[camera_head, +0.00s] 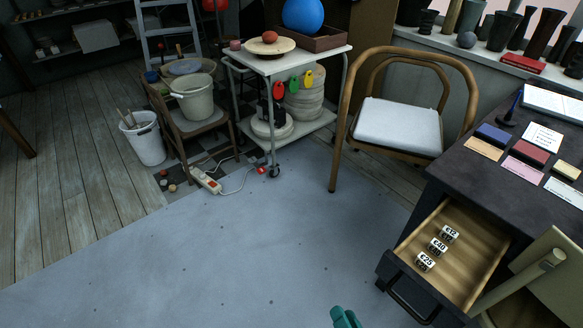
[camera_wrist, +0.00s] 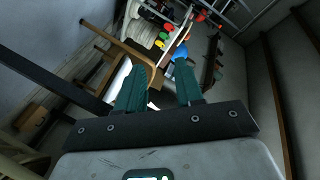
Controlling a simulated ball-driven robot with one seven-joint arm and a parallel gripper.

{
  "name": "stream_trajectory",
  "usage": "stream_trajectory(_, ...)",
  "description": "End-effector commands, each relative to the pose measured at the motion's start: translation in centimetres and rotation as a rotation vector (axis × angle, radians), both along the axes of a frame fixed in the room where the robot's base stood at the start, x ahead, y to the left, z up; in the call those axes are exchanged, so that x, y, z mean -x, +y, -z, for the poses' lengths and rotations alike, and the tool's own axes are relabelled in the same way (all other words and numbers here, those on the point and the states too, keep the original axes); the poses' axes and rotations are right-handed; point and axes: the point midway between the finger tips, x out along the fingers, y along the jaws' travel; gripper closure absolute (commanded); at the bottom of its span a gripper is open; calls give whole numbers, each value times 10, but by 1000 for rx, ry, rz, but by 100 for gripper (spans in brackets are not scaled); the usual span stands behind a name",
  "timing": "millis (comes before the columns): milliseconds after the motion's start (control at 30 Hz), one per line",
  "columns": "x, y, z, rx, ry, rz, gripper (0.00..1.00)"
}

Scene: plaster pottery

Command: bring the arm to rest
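My gripper (camera_wrist: 160,82) shows in the wrist view with its two teal fingers spread apart. Nothing is held between them; the chair and the floor show through the gap. In the head view only a small teal part of my gripper (camera_head: 345,318) shows at the bottom edge, over the blue-grey floor. The rest of the arm is out of that view.
A dark desk (camera_head: 466,180) stands at the right with its drawer (camera_head: 470,250) pulled open, price tags inside. A wooden chair (camera_head: 398,125) with a pale cushion stands behind. A trolley (camera_head: 315,60) holds a blue ball. The middle floor (camera_head: 230,255) is clear.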

Motion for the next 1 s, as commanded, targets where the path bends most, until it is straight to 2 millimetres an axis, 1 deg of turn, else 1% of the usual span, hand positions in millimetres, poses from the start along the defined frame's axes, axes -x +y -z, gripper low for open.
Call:
stream_trajectory(167,11,-14,19,231,190,-158,64)
stream_trajectory(267,24,-30,30,355,315,-231,64)
stream_trajectory(367,42,-51,39,471,451,-290,64)
stream_trajectory(400,51,-61,42,513,510,-310,64)
stream_trajectory(533,81,-94,45,627,693,-360,64)
stream_trajectory(700,118,-128,40,717,894,-397,64)
stream_trajectory(900,159,-160,25,774,1104,-415,64)
stream_trajectory(933,160,-160,15,775,1111,-419,64)
stream_trajectory(1000,159,-159,0,775,1105,-420,64)
